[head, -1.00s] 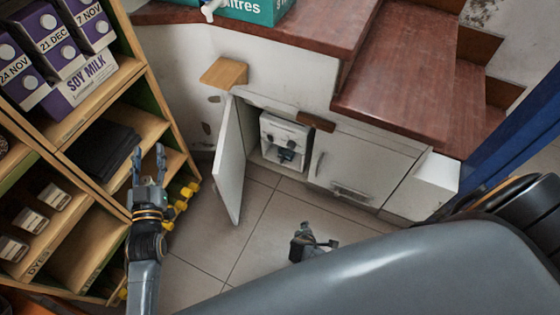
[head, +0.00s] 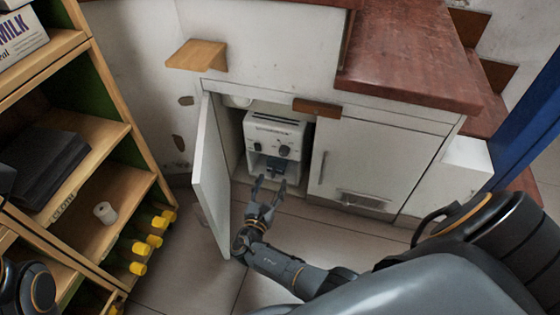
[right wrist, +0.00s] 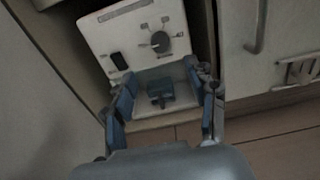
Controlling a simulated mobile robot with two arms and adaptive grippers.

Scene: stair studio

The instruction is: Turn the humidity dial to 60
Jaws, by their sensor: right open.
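The white humidity unit (head: 272,126) stands inside the open cabinet. Its dark round dial (head: 284,151) is on the front panel, and it also shows in the right wrist view (right wrist: 160,42). Marks surround the dial, but the numbers and its setting are too small to read. My right gripper (head: 270,182) is open and empty, in front of and below the dial, apart from it. In the right wrist view, its fingers (right wrist: 160,75) point toward the unit, below the dial. My left gripper is out of view; only part of that arm seems to show at lower left.
The open cabinet door (head: 210,180) stands left of my right gripper. A closed cabinet door (head: 375,160) with a handle is to the right. A wooden shelf unit (head: 110,150) with yellow-capped bottles (head: 147,250) stands at the left.

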